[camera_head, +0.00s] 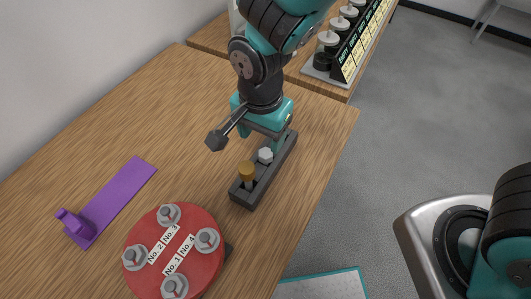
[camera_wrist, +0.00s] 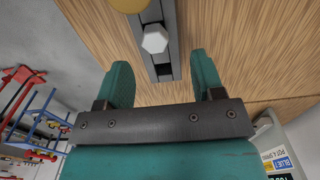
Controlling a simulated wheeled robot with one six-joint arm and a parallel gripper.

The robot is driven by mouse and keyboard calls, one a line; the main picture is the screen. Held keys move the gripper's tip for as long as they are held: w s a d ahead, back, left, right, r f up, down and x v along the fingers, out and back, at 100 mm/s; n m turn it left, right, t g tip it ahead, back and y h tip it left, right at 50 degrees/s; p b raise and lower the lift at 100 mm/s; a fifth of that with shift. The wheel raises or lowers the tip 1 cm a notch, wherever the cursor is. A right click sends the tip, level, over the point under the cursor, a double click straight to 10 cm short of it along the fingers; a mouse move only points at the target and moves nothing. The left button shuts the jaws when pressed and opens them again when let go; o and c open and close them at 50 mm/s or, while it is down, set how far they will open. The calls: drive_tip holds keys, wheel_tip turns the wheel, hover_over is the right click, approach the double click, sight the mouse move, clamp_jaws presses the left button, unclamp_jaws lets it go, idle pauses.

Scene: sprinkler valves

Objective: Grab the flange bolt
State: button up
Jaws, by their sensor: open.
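A pale hex-headed bolt (camera_head: 265,155), which looks like the flange bolt, stands upright in a dark grey slotted holder (camera_head: 285,157) on the wooden table. A brass-coloured round-topped piece (camera_head: 247,169) stands in the same holder, nearer the front. My gripper (camera_head: 262,138) is low over the far part of the holder, close to the bolt. In the wrist view, the bolt's head (camera_wrist: 154,40) lies just beyond my open, empty gripper (camera_wrist: 160,60), roughly between the lines of its two fingers. The bolt's shank is hidden by its head and the holder.
A red round plate (camera_head: 150,262) with several bolts and number labels lies at the front. A purple strip with a raised peg (camera_head: 125,193) lies at the left. A second table (camera_head: 210,38) behind holds a labelled rack (camera_head: 348,68). Bare wood lies left of the holder.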

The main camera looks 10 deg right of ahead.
sight(266, 153)
drive_tip(key=shift+s+d+f+p, duration=0.1)
drive_tip(key=shift+f+p, duration=0.1)
drive_tip(key=shift+f, duration=0.8)
drive_tip(key=shift+d+f+p, duration=0.15)
drive_tip(key=shift+f+p, duration=0.1)
drive_tip(key=shift+f, duration=0.7)
drive_tip(key=shift+s+d+f+p, duration=0.1)
drive_tip(key=shift+f+p, duration=0.1)
drive_tip(key=shift+f, duration=0.8)
drive_tip(key=c, duration=1)
drive_tip(key=shift+r, duration=0.1)
drive_tip(key=shift+c, duration=0.2)
